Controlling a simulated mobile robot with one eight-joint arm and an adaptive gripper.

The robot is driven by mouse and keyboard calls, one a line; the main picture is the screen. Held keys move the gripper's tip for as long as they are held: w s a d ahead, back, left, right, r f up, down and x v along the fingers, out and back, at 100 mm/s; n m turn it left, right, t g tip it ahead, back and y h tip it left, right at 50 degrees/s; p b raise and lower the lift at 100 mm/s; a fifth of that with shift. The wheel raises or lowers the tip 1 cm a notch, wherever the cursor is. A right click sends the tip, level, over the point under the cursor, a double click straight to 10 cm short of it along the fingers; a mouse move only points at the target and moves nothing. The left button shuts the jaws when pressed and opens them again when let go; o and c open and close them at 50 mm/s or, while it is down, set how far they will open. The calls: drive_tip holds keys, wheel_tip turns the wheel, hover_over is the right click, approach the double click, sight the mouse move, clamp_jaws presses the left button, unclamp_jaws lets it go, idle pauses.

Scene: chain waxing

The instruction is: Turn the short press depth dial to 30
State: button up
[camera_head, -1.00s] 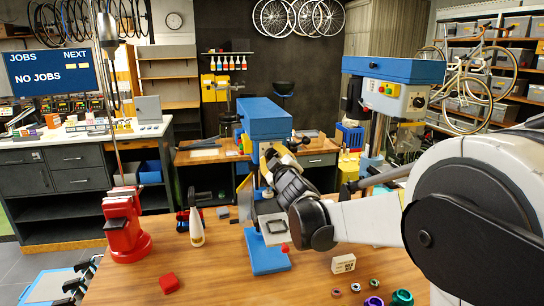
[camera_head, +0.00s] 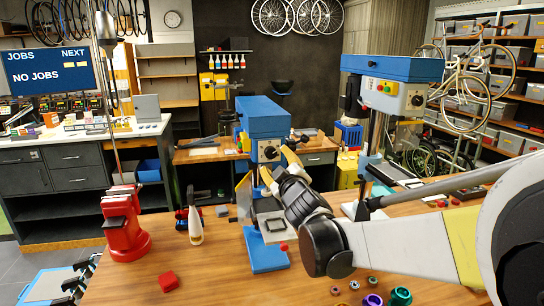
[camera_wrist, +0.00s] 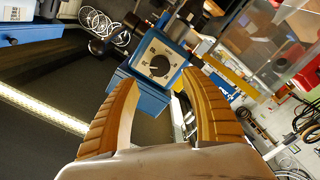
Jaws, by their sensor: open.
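The short blue press (camera_head: 263,117) stands on the wooden bench. Its depth dial (camera_head: 269,152) is on the front of the head, clear of my gripper in the head view. In the wrist view the dial (camera_wrist: 159,63) is a dark round knob on a white square plate with markings too small to read. My gripper (camera_head: 279,168) is open, just in front of and slightly below the dial. In the wrist view my gripper (camera_wrist: 160,80) has its two tan ribbed fingers spread, with the dial between and beyond their tips. I see no contact with the dial.
A taller press (camera_head: 392,70) stands at the right, behind my arm. Several small rings lie at the front. The bench's left front is mostly clear.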

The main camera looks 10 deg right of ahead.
drive_tip(key=s, duration=0.5)
drive_tip(key=shift+s, duration=0.15)
